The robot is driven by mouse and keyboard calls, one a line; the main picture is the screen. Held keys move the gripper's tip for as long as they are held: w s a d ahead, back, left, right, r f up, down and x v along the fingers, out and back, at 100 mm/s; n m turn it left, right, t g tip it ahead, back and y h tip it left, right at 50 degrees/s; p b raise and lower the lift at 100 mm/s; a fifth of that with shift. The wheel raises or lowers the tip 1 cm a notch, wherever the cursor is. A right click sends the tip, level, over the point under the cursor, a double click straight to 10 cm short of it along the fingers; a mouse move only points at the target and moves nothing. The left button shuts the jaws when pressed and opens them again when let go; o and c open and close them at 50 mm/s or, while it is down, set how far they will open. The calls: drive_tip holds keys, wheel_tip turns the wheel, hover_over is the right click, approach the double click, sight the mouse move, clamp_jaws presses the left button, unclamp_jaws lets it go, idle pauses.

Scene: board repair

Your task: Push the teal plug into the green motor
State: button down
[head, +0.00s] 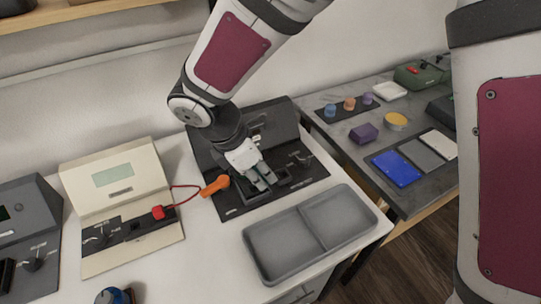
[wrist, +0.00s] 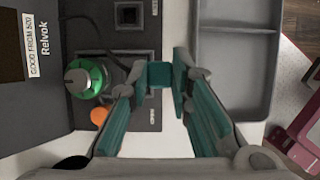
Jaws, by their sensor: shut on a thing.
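The green motor (wrist: 88,78) is a round green body with a grey metal top, set in the dark station, in the wrist view. In the head view my arm and gripper hide it. My gripper (wrist: 172,85) is shut on a small teal block (wrist: 158,75), which looks to be the teal plug. The finger pads are also teal, so its edges are hard to tell. The plug is right of the motor and apart from it in the wrist view. In the head view my gripper (head: 264,182) is low over the dark station (head: 240,206).
An orange probe (head: 215,185) with a red lead lies close to my gripper and also shows beside the motor (wrist: 99,116). An empty grey two-compartment tray (head: 275,265) is in front of the station. A cream meter (head: 118,183) stands left. A side table (head: 405,200) holds several parts.

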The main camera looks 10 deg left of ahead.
drive_tip(key=shift+w+a, duration=1.3)
drive_tip(key=shift+a, duration=0.15)
drive_tip(key=shift+f+b, duration=0.7)
drive_tip(key=shift+f, duration=0.45)
drive_tip(key=shift+f+b, duration=0.75)
drive_tip(key=shift+f, duration=0.95)
idle(2.2)
drive_tip(key=c, duration=1.3)
unclamp_jaws()
drive_tip(key=shift+o, duration=0.3)
drive_tip(key=shift+r, duration=0.1)
drive_tip(key=shift+w+r+p, duration=0.1)
drive_tip(key=shift+r+p, duration=0.25)
drive_tip(key=shift+r, duration=0.05)
